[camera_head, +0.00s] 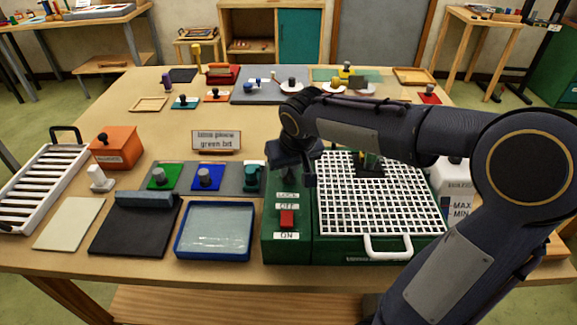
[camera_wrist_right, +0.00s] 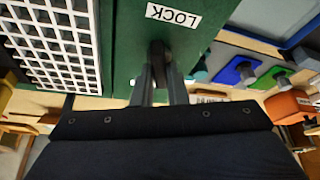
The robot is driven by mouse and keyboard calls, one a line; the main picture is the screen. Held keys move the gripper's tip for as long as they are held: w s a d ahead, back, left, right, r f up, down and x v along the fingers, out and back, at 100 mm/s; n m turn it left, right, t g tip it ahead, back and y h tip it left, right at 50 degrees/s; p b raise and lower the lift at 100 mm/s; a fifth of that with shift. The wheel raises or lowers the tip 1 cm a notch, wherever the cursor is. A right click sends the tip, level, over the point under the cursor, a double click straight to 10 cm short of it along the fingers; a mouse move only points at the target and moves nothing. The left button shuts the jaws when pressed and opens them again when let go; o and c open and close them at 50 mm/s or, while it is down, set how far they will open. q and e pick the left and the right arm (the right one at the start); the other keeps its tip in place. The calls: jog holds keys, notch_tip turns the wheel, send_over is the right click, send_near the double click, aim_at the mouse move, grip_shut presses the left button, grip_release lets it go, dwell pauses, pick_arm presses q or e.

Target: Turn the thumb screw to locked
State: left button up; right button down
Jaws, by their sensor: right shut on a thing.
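The green machine (camera_head: 288,250) stands at the front middle of the table, with a LOCK label (camera_head: 287,195) on its left strip. My right gripper (camera_head: 290,180) is over that strip, just behind the label. In the right wrist view, the right gripper (camera_wrist_right: 160,82) is shut on the dark thumb screw (camera_wrist_right: 157,48), beside the LOCK label (camera_wrist_right: 173,15). The fingers cover much of the screw, and I cannot tell which way it is turned. In the head view the gripper and wrist hide the screw. My left gripper is not in view.
A white grid (camera_head: 365,205) with a white handle (camera_head: 388,246) covers the machine's right part. A red switch (camera_head: 287,218) sits in front of the LOCK label. A blue tray (camera_head: 215,255) and knobbed blocks stand to the left. A white container (camera_head: 449,178) stands at the right.

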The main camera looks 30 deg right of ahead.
jog(key=n, duration=0.2)
jog(key=n+y, duration=0.1)
jog(key=shift+d+n, duration=0.2)
jog(key=shift+n, duration=0.2)
jog(key=n+y, duration=0.1)
jog(key=n, duration=0.2)
jog(key=shift+w+n+y, duration=0.1)
jog(key=shift+n+y, duration=0.2)
jog(key=shift+y, duration=0.1)
jog(key=n+g+y, duration=0.1)
jog(key=n, duration=0.2)
jog(key=n+g, duration=0.1)
jog(key=n, duration=0.2)
jog(key=shift+w+d+y+b, duration=0.1)
jog(key=shift+d+y+b, duration=0.05)
jog(key=shift+y+b, duration=0.25)
jog(key=shift+n, duration=0.4)
jog(key=c, duration=1.4)
grip_release()
jog(key=shift+c, duration=0.2)
jog(key=v, duration=0.8)
